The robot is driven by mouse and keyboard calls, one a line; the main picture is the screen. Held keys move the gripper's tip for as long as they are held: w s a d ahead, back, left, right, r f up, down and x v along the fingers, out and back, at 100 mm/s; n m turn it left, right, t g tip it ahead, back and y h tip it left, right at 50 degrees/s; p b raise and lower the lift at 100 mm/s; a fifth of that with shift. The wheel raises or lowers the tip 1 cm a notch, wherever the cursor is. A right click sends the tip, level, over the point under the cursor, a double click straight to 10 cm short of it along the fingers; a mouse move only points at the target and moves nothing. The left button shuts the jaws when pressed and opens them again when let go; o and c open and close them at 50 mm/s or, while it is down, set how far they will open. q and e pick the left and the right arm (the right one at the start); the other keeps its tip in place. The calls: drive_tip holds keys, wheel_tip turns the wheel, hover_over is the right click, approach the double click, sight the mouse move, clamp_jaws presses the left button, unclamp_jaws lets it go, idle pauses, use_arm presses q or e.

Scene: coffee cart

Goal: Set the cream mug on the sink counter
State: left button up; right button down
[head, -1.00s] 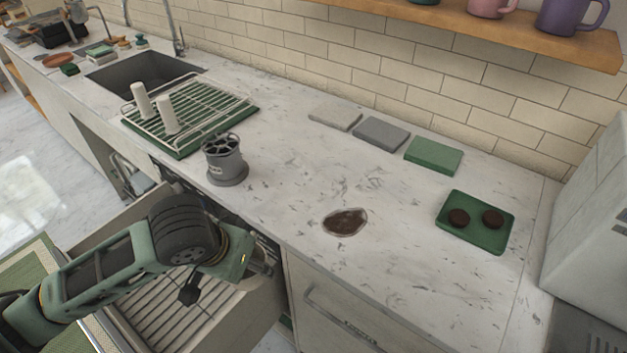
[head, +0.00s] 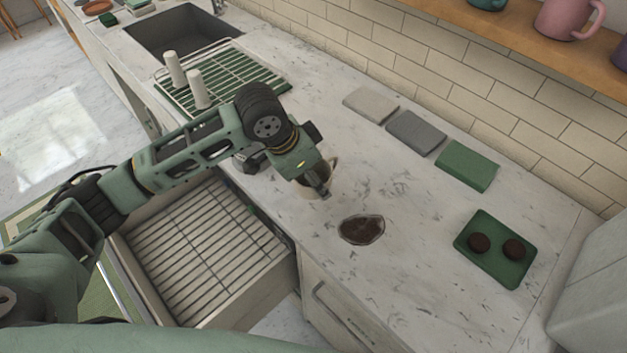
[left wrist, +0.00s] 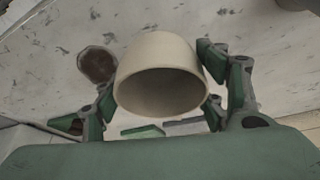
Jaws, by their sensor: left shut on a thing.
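The cream mug (head: 308,190) is in my left gripper (head: 323,188), over the marble counter (head: 390,285) beside the open drawer. The gripper and wrist partly cover it in the head view. In the left wrist view the mug (left wrist: 160,65) sits between the two fingers of the gripper (left wrist: 160,85), its round opening facing the camera. My left gripper is shut on it. I cannot tell whether the mug touches the counter. The sink (head: 175,38) is at the upper left, beyond the drying rack. My right gripper is not in view.
A brown spill (head: 362,229) lies just right of the mug. Folded cloths (head: 467,165) and a green tray (head: 493,275) lie to the right. An open drawer (head: 205,245) juts out below my left arm.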

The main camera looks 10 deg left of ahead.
use_arm(q)
drive_tip(key=shift+w+f, duration=0.3)
drive_tip(key=shift+w, duration=0.2)
wheel_tip(320, 180, down, 3)
drive_tip(key=shift+s+f+p, duration=0.1)
drive_tip(key=shift+p, duration=0.55)
drive_tip(key=shift+f, duration=0.45)
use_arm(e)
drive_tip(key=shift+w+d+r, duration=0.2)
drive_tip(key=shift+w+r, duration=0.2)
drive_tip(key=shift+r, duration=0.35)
use_arm(q)
drive_tip(key=o, duration=1.5)
drive_tip(key=shift+c, duration=0.2)
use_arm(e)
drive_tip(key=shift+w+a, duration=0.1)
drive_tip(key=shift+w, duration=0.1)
